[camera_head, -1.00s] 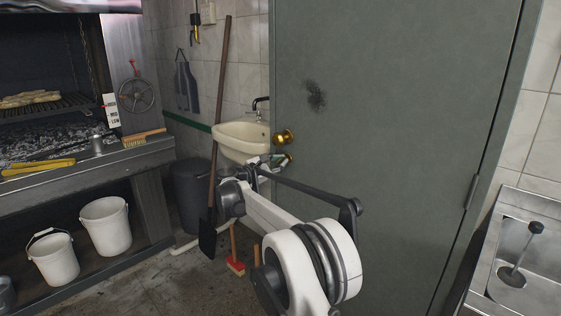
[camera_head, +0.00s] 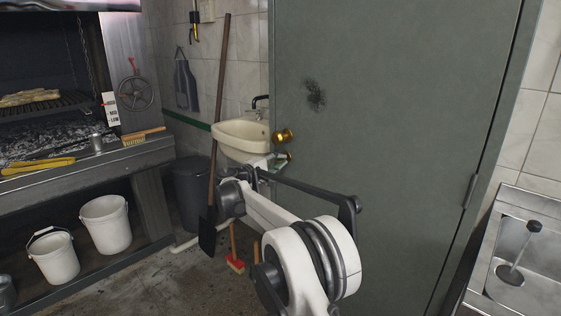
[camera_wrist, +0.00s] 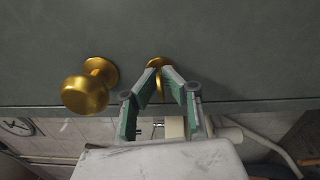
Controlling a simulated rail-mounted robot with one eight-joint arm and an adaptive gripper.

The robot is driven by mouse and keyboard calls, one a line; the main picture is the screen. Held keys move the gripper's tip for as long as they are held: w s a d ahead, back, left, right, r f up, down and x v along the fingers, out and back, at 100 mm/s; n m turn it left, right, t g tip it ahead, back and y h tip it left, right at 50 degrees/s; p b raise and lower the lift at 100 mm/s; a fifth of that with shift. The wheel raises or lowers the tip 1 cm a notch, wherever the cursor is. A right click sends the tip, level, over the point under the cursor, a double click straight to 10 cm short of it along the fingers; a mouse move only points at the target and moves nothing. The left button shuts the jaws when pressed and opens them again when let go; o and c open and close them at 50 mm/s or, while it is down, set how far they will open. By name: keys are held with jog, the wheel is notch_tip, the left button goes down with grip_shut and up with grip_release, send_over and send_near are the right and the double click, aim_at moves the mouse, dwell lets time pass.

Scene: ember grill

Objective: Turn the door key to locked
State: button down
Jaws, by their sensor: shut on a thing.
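The green-grey door (camera_head: 400,130) fills the middle and right of the head view. Its brass knob (camera_head: 285,136) sits near the left edge, and the knob also shows in the wrist view (camera_wrist: 88,92). The brass key (camera_wrist: 159,88) is to the right of the knob in the wrist view, at its lock on the door face. My gripper (camera_wrist: 160,80) is shut on the key, its green-padded fingers on either side of it. The fingers hide part of the key and its lock. In the head view my arm partly covers this spot just below the knob.
A cream sink (camera_head: 240,138) stands left of the door. A long-handled shovel (camera_head: 213,160) leans beside it. The grill bench (camera_head: 90,155) is at left, with white buckets (camera_head: 105,224) below. A steel basin (camera_head: 530,265) is at right.

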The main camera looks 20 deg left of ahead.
jog(key=shift+m, duration=0.6)
jog(key=c, duration=1.9)
grip_release()
jog(key=shift+c, duration=0.2)
jog(key=v, duration=1.2)
